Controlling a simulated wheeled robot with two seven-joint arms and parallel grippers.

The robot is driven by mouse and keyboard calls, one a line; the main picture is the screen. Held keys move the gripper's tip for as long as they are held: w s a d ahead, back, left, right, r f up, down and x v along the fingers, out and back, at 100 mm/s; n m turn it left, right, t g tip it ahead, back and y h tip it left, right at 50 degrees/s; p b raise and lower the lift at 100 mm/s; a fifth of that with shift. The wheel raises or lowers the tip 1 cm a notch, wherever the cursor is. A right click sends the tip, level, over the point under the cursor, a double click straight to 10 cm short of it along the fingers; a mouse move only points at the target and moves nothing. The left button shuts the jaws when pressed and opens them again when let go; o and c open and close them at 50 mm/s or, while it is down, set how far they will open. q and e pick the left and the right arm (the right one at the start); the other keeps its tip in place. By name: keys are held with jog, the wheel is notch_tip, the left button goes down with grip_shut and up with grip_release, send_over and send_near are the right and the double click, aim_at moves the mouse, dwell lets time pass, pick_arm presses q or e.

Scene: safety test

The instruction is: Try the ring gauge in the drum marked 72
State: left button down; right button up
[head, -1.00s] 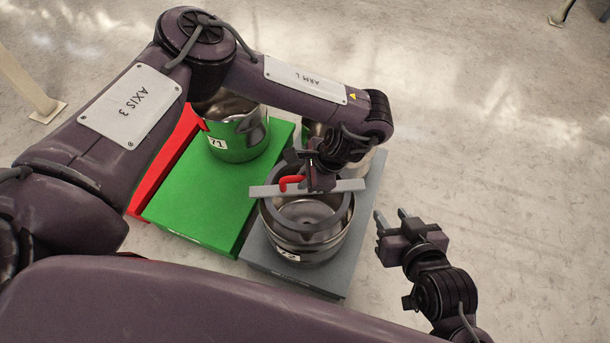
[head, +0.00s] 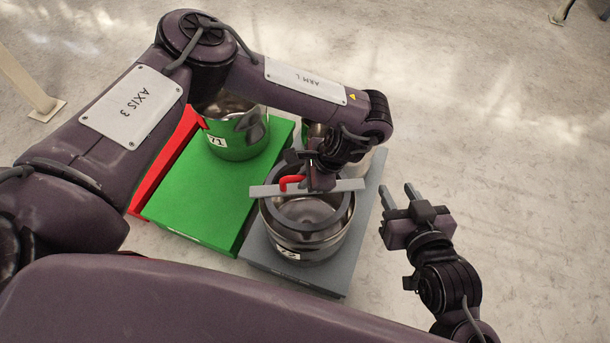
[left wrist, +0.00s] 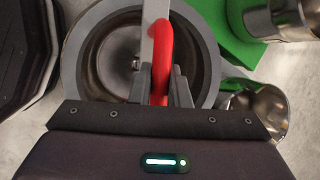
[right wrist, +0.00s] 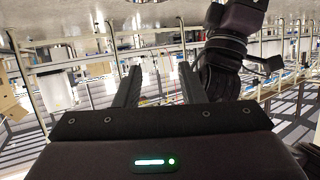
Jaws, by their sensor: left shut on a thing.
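The ring gauge is a grey ring with a pale crossbar (head: 266,191) and a red handle (head: 291,181). The steel drum marked 72 (head: 318,248) stands upright on a grey platform. My left gripper (head: 318,186) is shut on the red handle. The ring lies over the drum's mouth, roughly lined up with it; I cannot tell whether it touches the rim. In the left wrist view the grey ring (left wrist: 211,70) surrounds the view of the drum's inside. My right gripper (head: 396,190) is open and empty, right of the grey platform; its spread fingers show in the right wrist view (right wrist: 158,75).
Another steel vessel (left wrist: 262,103) is behind the drum marked 72, partly hidden by my arm.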

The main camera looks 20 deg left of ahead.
pick_arm(q)
jog(key=shift+f+b, duration=0.35)
jog(key=shift+f, duration=0.25)
pick_arm(e)
jog(key=shift+w+a+r+t+y, duration=0.15)
jog(key=shift+w+r+t, duration=0.2)
jog(key=shift+r, duration=0.5)
jog(key=shift+w+d+r+t+y, duration=0.1)
jog(key=shift+w+r+t+y, duration=0.15)
jog(key=shift+r+t, duration=0.4)
jog(key=shift+w+a+r+t+y, duration=0.1)
jog(key=shift+w+r+t, duration=0.15)
jog(key=shift+r, duration=0.75)
pick_arm(q)
jog(key=c, duration=1.3)
grip_release()
jog(key=shift+r, duration=0.1)
